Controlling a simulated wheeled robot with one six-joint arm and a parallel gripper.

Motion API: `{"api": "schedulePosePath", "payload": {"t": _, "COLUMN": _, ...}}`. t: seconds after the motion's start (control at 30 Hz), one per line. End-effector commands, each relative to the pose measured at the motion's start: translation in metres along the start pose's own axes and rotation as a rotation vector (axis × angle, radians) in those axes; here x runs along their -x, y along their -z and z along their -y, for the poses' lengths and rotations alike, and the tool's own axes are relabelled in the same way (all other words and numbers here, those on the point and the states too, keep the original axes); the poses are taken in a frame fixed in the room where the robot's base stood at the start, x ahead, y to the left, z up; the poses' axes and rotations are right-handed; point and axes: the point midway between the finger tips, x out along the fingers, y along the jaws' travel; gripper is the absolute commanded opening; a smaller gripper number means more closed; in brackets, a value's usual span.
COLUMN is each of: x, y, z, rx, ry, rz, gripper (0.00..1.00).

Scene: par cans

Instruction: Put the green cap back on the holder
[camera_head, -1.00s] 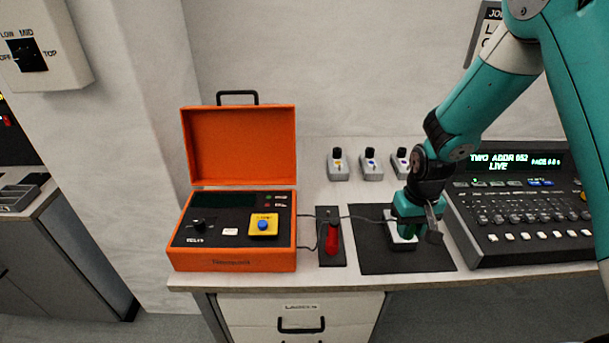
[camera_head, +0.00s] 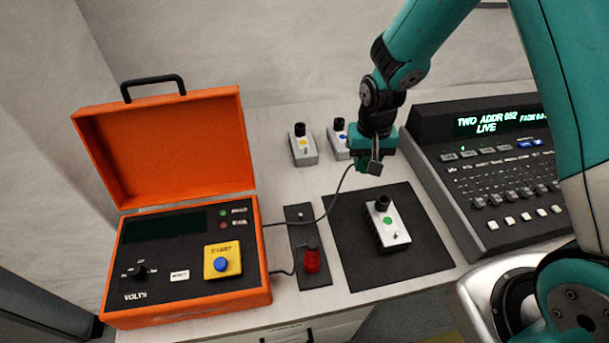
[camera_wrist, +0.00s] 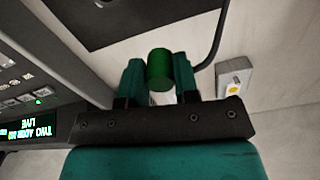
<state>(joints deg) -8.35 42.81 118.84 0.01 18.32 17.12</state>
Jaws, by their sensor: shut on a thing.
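My gripper (camera_head: 366,166) is raised above the table, behind the black mat. In the wrist view its two fingers are shut on a green cylinder, the green cap (camera_wrist: 160,70). A black cable (camera_head: 338,196) runs from the orange case up to my gripper; its join to the cap is hidden. A narrow dark plate, apparently the holder (camera_head: 315,280), lies between the case and the mat. It carries a red cap (camera_head: 311,261) at its near end and a small bare post (camera_head: 300,214) at its far end. My gripper is apart from it, to the right and behind.
The open orange case (camera_head: 190,308) stands left. A white unit with a green dot (camera_head: 388,227) stands on the black mat (camera_head: 350,275). Similar units (camera_head: 303,146) stand behind. A lit console (camera_head: 490,170) bounds the right. The table's front edge is close.

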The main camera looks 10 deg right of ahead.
Motion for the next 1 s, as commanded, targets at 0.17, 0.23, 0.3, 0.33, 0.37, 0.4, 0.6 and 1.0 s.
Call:
{"api": "schedulePosePath", "payload": {"t": 0.17, "x": -0.003, "y": -0.028, "z": 0.083, "rx": -0.188, "ry": 0.0, "rz": 0.001, "gripper": 0.02}}
{"api": "schedulePosePath", "payload": {"t": 0.23, "x": -0.003, "y": -0.04, "z": 0.108, "rx": -0.262, "ry": 0.0, "rz": 0.0, "gripper": 0.02}}
{"api": "schedulePosePath", "payload": {"t": 0.3, "x": -0.004, "y": -0.052, "z": 0.127, "rx": -0.325, "ry": 0.0, "rz": 0.0, "gripper": 0.02}}
{"api": "schedulePosePath", "payload": {"t": 0.33, "x": -0.004, "y": -0.056, "z": 0.134, "rx": -0.348, "ry": 0.0, "rz": 0.0, "gripper": 0.02}}
{"api": "schedulePosePath", "payload": {"t": 0.37, "x": -0.004, "y": -0.06, "z": 0.139, "rx": -0.367, "ry": 0.0, "rz": 0.0, "gripper": 0.02}}
{"api": "schedulePosePath", "payload": {"t": 0.4, "x": -0.005, "y": -0.063, "z": 0.145, "rx": -0.39, "ry": 0.0, "rz": 0.0, "gripper": 0.02}}
{"api": "schedulePosePath", "payload": {"t": 0.6, "x": -0.008, "y": -0.069, "z": 0.153, "rx": -0.432, "ry": -0.001, "rz": 0.001, "gripper": 0.02}}
{"api": "schedulePosePath", "payload": {"t": 1.0, "x": -0.035, "y": -0.069, "z": 0.151, "rx": -0.434, "ry": -0.001, "rz": 0.001, "gripper": 0.02}}
